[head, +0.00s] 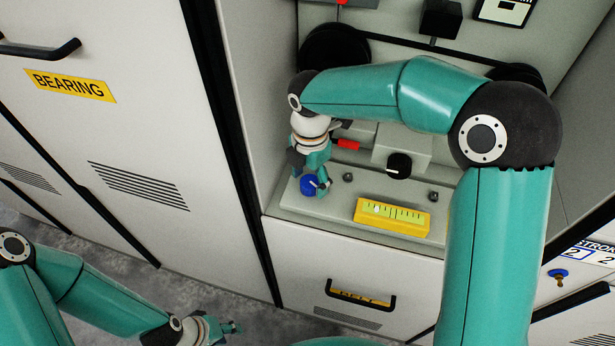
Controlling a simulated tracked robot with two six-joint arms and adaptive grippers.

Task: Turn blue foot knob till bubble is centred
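The blue foot knob (308,186) sits at the left front of a pale grey plate inside the open bay. My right gripper (312,178) reaches down over it, with fingertips right at the knob. I cannot tell whether they press on it. The yellow spirit level (392,216) lies on the plate to the right of the knob. Its pale bubble (376,209) appears near the left end of the green vial, off centre. My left gripper (232,327) is low in the picture, over the floor and away from the bay; its opening is unclear.
Dark knobs (348,178) and a block with a black knob (399,165) stand on the plate. A red-ended part (348,144) is close to my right gripper. A drawer handle (361,298) is below; a BEARING cabinet (150,120) is at left.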

